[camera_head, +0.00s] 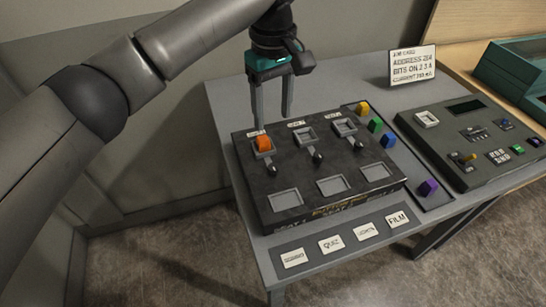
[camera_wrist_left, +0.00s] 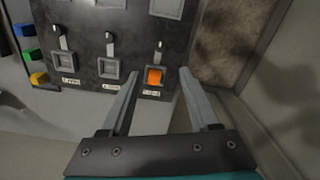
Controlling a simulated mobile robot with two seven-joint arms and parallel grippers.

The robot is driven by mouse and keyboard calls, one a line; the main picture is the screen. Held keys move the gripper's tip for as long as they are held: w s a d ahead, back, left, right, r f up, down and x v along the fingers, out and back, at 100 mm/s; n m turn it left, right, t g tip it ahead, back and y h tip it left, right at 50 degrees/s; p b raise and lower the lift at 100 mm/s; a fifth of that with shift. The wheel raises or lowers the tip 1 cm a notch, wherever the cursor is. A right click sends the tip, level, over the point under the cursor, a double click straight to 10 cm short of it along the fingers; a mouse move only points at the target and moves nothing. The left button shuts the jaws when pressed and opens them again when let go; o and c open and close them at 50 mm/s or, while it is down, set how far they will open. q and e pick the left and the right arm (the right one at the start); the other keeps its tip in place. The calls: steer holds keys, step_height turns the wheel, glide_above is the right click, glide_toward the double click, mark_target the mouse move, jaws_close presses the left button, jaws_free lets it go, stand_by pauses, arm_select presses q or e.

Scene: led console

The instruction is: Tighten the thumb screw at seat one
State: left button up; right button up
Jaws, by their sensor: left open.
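The dark console (camera_head: 305,208) has three square seats in its back row, each with a small thumb screw in front. An orange block (camera_head: 264,143) sits in the leftmost seat; its thumb screw (camera_head: 271,169) stands just in front. The seat labels are too small to read surely. My left gripper (camera_head: 272,118) is open and empty, fingers pointing down, above the back-left edge of the console, behind the orange block. In the left wrist view the orange block (camera_wrist_left: 154,76) and its screw (camera_wrist_left: 160,44) show between and beyond the fingertips. My right gripper is not in view.
The other back seats look empty, as do three front recesses (camera_head: 332,186). A strip (camera_head: 432,199) to the right holds yellow, green, blue and purple blocks. Beyond are a control box (camera_head: 470,165) and a sign card (camera_head: 413,66). Several label cards (camera_head: 331,244) lie along the front.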

mark_target(273, 167)
arm_select(q)
step_height(273, 167, down, 14)
steer(key=shift+f+b, duration=0.15)
steer(key=shift+b, duration=0.75)
steer(key=shift+c, duration=0.4)
jaws_close()
